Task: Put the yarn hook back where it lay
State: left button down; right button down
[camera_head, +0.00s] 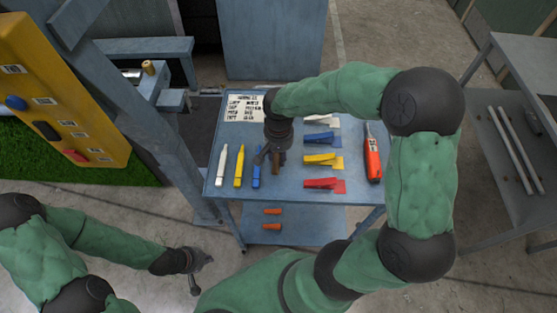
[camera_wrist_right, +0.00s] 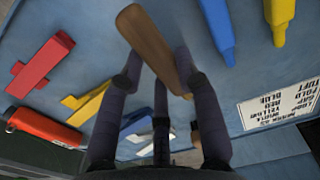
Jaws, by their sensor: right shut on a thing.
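My right gripper (camera_head: 270,157) reaches down over the middle of the blue table (camera_head: 300,212). It is shut on the yarn hook, whose brown handle (camera_head: 276,166) shows just below the fingers. The hook's metal end is hidden, and I cannot tell whether the handle touches the tabletop. My left gripper (camera_head: 199,271) hangs low at the front left, away from the table; its fingers are too small to read.
White, blue, yellow and red (camera_head: 325,184) clips and a red-orange tool (camera_head: 373,153) lie right. A printed card (camera_head: 243,107) lies behind. Orange pieces (camera_head: 272,226) lie on the lower shelf.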

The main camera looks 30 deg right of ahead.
aim_at(278, 157)
jog(key=shift+f+b, duration=0.3)
jog(key=shift+f, duration=1.2)
jog(key=shift+f, duration=0.2)
jog(key=c, duration=0.9)
grip_release()
jog(key=shift+o, duration=0.2)
jog(key=shift+r, duration=0.15)
jog(key=shift+r, duration=0.3)
notch_tip(278, 157, up, 12)
jog(key=p, duration=0.3)
jog(key=shift+f, duration=0.25)
